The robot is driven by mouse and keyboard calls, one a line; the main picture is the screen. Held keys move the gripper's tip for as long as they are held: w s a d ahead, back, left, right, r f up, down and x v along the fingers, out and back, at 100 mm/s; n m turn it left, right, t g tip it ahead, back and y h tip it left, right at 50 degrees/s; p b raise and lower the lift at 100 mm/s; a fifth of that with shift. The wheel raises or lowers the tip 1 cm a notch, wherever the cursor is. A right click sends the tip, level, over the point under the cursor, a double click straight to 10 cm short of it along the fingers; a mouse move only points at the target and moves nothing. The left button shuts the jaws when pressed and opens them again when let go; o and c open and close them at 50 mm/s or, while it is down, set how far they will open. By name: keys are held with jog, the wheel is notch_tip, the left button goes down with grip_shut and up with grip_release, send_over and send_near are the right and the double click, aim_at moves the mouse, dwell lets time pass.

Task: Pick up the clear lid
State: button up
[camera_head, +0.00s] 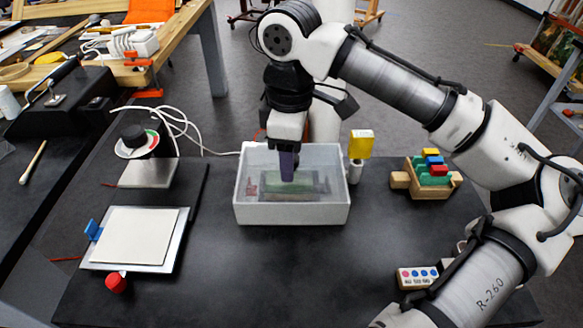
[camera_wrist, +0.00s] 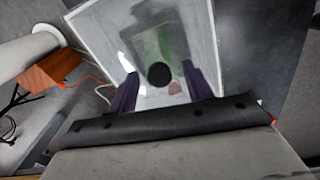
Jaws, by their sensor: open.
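The clear lid (camera_head: 262,165) appears to lie over the top of a white-walled box (camera_head: 292,213) in the middle of the dark table. Its black round knob (camera_wrist: 159,75) shows in the wrist view; in the head view my gripper hides it. My gripper (camera_head: 288,176) points down over the lid, with dark purple fingers. In the wrist view the open fingers (camera_wrist: 159,70) stand on either side of the knob, with gaps between. I cannot tell whether they touch the lid. A greenish, blurred object (camera_wrist: 168,42) shows through the lid inside the box.
A yellow block on a white stand (camera_head: 360,146) is close to the box's right. A wooden rack with coloured pieces (camera_head: 432,176) is farther right. A white pad on a tray (camera_head: 135,235), a red knob (camera_head: 116,283) and a small platform (camera_head: 148,173) are left.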

jog(key=shift+f, duration=0.2)
jog(key=shift+c, duration=0.2)
jog(key=c, duration=0.9)
jog(key=shift+c, duration=0.8)
jog(key=shift+r, duration=0.15)
